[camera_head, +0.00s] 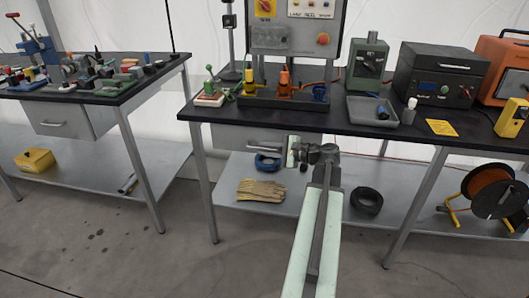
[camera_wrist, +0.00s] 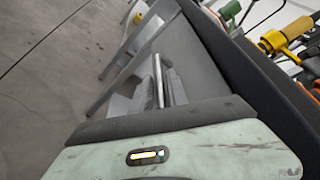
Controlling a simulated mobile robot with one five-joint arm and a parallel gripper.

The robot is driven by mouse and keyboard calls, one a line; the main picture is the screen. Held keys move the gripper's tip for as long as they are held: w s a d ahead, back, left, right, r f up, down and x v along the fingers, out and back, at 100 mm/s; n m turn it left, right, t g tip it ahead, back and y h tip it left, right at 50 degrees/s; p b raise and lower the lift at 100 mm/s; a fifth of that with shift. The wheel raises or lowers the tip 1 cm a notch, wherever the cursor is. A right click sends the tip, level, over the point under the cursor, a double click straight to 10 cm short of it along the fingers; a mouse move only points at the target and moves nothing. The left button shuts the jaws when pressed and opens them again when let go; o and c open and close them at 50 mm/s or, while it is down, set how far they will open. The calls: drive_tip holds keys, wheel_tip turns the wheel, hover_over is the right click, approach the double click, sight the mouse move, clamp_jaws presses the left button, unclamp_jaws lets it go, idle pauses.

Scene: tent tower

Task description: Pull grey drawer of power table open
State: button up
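The power table (camera_head: 405,132) is the dark-topped bench on the right, with a control box and other equipment on it. Its grey drawer (camera_head: 232,138) hangs under the top at the left and looks shut. My arm and gripper hide part of that area. In the wrist view the drawer front (camera_wrist: 208,62) runs slanting beneath the dark tabletop edge, with a bar handle (camera_wrist: 158,82) ahead of my gripper's pale green body. The fingertips are not clear, and no contact with the handle shows.
A second bench (camera_head: 90,95) with a drawer and loose tools stands at the left. The power table's lower shelf (camera_head: 325,205) holds work gloves (camera_head: 260,190), a black coil (camera_head: 366,201) and a cable reel (camera_head: 490,188). Open concrete floor lies in front.

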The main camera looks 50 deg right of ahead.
clamp_jaws()
idle(1.4)
